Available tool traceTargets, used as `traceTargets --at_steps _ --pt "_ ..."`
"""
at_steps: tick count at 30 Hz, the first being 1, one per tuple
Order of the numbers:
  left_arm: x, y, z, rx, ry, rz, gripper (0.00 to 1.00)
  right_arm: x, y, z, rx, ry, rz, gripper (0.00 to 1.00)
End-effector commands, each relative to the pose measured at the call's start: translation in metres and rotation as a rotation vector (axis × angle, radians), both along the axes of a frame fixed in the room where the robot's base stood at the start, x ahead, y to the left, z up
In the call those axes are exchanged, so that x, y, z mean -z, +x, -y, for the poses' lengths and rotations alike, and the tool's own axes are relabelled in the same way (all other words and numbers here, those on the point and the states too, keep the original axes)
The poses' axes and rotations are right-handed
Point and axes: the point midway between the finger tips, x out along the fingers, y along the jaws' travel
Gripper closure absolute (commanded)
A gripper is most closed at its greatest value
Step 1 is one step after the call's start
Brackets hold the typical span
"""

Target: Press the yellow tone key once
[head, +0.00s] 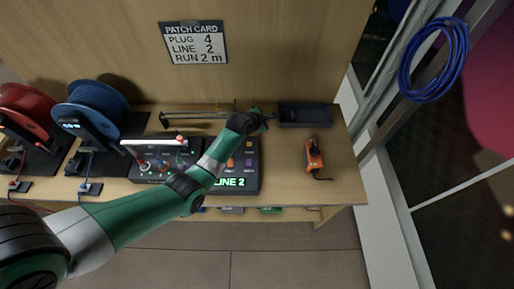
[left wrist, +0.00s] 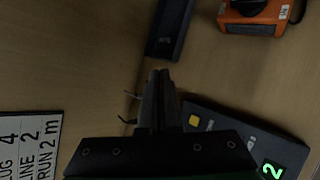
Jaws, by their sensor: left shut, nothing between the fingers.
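The yellow tone key (left wrist: 194,121) is a small square on the dark console (left wrist: 228,122), near its corner, in the left wrist view. In the head view the console (head: 252,184) lies under my left arm, which hides part of it, and its display reads LINE 2. My left gripper (head: 267,117) is shut and empty, beyond the console's back right corner. In the left wrist view the closed fingertips (left wrist: 160,76) are beside the yellow key, apart from it, and point towards a black tray. My right gripper is in no view.
The black tray (head: 305,115) and an orange device (head: 313,156) are on the bench to the right. A red reel (head: 25,112) and a blue reel (head: 92,105) stand at the left. A patch card (head: 193,43) hangs on the back panel.

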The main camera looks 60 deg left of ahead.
Motion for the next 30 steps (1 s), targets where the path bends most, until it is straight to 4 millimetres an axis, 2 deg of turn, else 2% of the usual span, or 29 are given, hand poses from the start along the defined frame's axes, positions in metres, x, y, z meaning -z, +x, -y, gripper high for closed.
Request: traceTargets --at_steps 1,3,6,9,14,24,30 --pt "0.030 -0.014 -0.011 -0.026 -0.016 -0.030 1.00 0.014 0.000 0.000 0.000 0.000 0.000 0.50" --pt "0.057 -0.032 -0.025 -0.062 -0.034 -0.063 1.00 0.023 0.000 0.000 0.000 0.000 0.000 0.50" --pt "0.083 -0.054 -0.044 -0.108 -0.050 -0.086 1.00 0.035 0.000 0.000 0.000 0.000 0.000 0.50" --pt "0.095 -0.068 -0.059 -0.143 -0.054 -0.092 1.00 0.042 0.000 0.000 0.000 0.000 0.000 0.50" --pt "0.099 -0.077 -0.070 -0.168 -0.056 -0.093 1.00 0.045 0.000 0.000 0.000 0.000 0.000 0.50" --pt "0.099 -0.077 -0.070 -0.168 -0.056 -0.093 1.00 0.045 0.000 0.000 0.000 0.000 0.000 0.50" --pt "0.112 -0.077 -0.070 -0.168 -0.056 -0.093 1.00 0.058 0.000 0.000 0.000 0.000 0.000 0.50"
